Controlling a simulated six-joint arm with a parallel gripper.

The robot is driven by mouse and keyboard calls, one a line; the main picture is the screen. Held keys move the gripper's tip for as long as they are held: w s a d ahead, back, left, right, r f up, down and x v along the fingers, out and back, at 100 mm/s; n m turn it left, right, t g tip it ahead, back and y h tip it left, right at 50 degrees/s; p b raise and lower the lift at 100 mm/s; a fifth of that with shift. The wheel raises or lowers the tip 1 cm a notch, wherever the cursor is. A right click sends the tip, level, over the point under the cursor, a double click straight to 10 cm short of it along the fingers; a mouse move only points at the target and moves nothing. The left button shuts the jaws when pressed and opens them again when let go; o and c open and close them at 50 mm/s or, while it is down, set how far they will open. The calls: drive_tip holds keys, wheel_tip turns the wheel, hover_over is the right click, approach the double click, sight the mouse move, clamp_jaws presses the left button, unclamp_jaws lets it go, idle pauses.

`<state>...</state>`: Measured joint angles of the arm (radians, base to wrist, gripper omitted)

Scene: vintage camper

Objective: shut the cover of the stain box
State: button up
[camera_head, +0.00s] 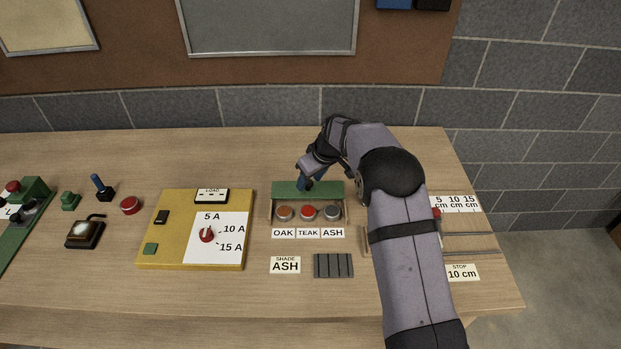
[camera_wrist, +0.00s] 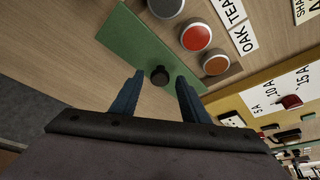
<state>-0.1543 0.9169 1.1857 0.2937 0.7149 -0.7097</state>
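The stain box (camera_head: 346,212) stands on the bench with its green cover (camera_head: 292,188) at the back edge, leaving three round buttons uncovered: brown-orange (camera_head: 284,213), red (camera_head: 308,212) and grey (camera_head: 332,212). Labels OAK, TEAK and ASH (camera_head: 308,233) lie in front. In the wrist view the green cover (camera_wrist: 135,45) carries a black knob (camera_wrist: 159,76). My gripper (camera_wrist: 160,78) is open, its two blue fingers on either side of the knob, with gaps visible. In the head view my gripper (camera_head: 305,184) is at the cover, its fingertips partly hidden.
A yellow panel with a red dial (camera_head: 207,235) stands left of the box. A dark ribbed block (camera_head: 333,265) and a SHADE ASH card (camera_head: 285,265) lie in front. Rails (camera_head: 470,240) are to the right, partly behind my arm. A block wall (camera_head: 240,105) rises behind.

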clamp_jaws()
drive_tip(key=shift+s+b, duration=2.1)
drive_tip(key=shift+s, duration=1.8)
drive_tip(key=shift+f, duration=0.1)
drive_tip(key=shift+o, duration=0.9)
unclamp_jaws()
drive_tip(key=shift+s, duration=0.1)
drive_tip(key=shift+s+d+r, duration=0.1)
drive_tip(key=shift+d+r, duration=0.05)
drive_tip(key=shift+r, duration=0.5)
drive_tip(key=b+v, duration=0.1)
drive_tip(key=v, duration=0.5)
drive_tip(key=shift+b, duration=0.4)
drive_tip(key=shift+s+r, duration=0.1)
